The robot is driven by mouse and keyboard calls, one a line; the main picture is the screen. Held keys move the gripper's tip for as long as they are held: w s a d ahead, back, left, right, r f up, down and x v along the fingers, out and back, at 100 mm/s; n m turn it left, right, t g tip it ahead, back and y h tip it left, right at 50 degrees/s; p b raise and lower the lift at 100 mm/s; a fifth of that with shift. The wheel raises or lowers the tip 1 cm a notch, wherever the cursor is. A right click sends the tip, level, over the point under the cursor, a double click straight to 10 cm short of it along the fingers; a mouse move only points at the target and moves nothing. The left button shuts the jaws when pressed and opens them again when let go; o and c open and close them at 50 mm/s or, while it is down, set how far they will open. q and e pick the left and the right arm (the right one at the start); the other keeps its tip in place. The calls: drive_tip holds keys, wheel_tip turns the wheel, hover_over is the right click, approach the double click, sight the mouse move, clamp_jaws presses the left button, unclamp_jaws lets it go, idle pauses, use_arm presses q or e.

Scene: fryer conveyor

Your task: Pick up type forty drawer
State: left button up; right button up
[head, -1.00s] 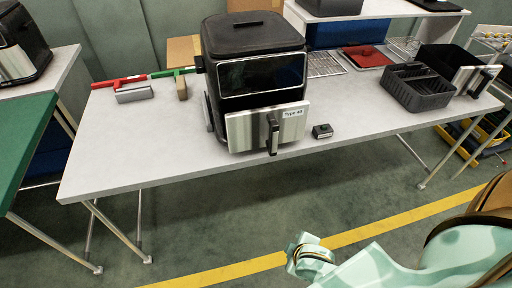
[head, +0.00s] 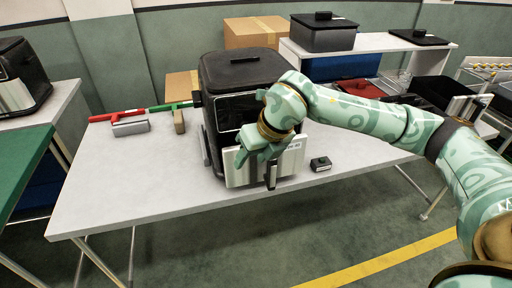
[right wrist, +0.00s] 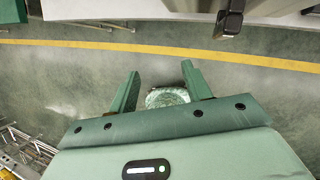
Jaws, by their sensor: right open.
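The type forty drawer (head: 290,163) is the silver-fronted drawer of the black air fryer (head: 245,75) and sits in its lower front. Its dark upright handle (head: 271,174) shows in the head view, and what looks like the handle also shows at the top right of the right wrist view (right wrist: 230,17). My right gripper (head: 258,154) is in front of the drawer's upper part, and my arm hides part of the fryer and the label. In the right wrist view the gripper's green fingers (right wrist: 160,78) are apart with nothing between them. My left gripper is out of view.
A small black block (head: 320,164) lies on the grey table (head: 130,190) right of the drawer. The table's front left is clear. A shelf (head: 385,42) stands behind.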

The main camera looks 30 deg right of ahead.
drive_tip(key=w+d+r+m+h, duration=0.1)
drive_tip(key=d+r+m+h, duration=0.15)
drive_tip(key=d, duration=0.55)
drive_tip(key=shift+m+h, duration=0.25)
drive_tip(key=shift+h, duration=0.2)
drive_tip(key=b+x, duration=0.2)
drive_tip(key=x, duration=0.8)
drive_tip(key=shift+w+d+f, duration=0.1)
drive_tip(key=shift+d+f, duration=0.05)
drive_tip(key=shift+f, duration=0.2)
drive_tip(key=b+x, duration=0.2)
drive_tip(key=x, duration=0.3)
drive_tip(key=shift+w+d+f, duration=0.1)
drive_tip(key=shift+w+f, duration=0.1)
clamp_jaws()
drive_tip(key=shift+r, duration=0.15)
